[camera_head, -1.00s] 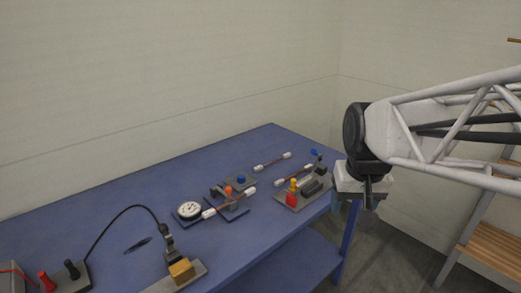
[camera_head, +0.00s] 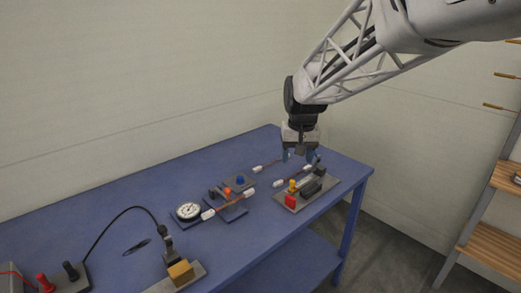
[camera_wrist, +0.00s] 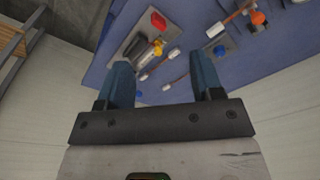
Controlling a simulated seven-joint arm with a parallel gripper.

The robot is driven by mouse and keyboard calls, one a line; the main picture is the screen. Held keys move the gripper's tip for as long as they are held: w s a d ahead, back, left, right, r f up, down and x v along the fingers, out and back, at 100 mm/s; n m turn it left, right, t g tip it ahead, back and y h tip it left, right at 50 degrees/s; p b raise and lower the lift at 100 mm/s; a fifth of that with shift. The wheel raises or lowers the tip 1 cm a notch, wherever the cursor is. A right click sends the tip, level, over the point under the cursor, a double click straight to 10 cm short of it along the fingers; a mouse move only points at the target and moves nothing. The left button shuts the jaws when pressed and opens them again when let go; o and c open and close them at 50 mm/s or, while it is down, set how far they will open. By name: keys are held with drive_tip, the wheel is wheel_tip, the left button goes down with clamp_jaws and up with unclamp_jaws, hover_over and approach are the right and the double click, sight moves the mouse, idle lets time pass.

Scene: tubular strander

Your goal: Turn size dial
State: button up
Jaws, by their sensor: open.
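No part is clearly marked as the size dial. A round white-faced dial gauge (camera_head: 188,211) lies on the blue table. My gripper (camera_head: 298,156) is open and empty, pointing down above the table by the fixture's far end. It hides some of that end in the head view. In the wrist view the blue fingers (camera_wrist: 160,70) are spread, with the fixture beyond them.
White-ended rods lie near the fixture, one of them (camera_head: 265,167) behind it. A block with a blue button (camera_head: 240,180) and an orange knob (camera_head: 227,191) stand mid-table. A cable clamp with a yellow block (camera_head: 181,272) is at the front. Wooden shelves (camera_head: 490,240) stand right.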

drive_tip(key=w+a+f, duration=0.3)
drive_tip(key=w+a, duration=0.2)
drive_tip(key=w, duration=0.2)
drive_tip(key=w+a+f, duration=0.4)
drive_tip(key=w+a, duration=0.1)
drive_tip(key=w, duration=0.1)
drive_tip(key=n+g, duration=0.1)
hover_over(240, 177)
drive_tip(key=d, duration=0.1)
drive_tip(key=f, duration=0.8)
drive_tip(key=shift+s+f, duration=0.2)
drive_tip(key=shift+s, duration=0.1)
drive_tip(key=shift+w+a+f, duration=0.2)
drive_tip(key=shift+a+f, duration=0.05)
drive_tip(key=shift+f, duration=0.05)
drive_tip(key=shift+f, duration=0.1)
drive_tip(key=shift+a+f, duration=0.2)
drive_tip(key=shift+f, duration=3.6)
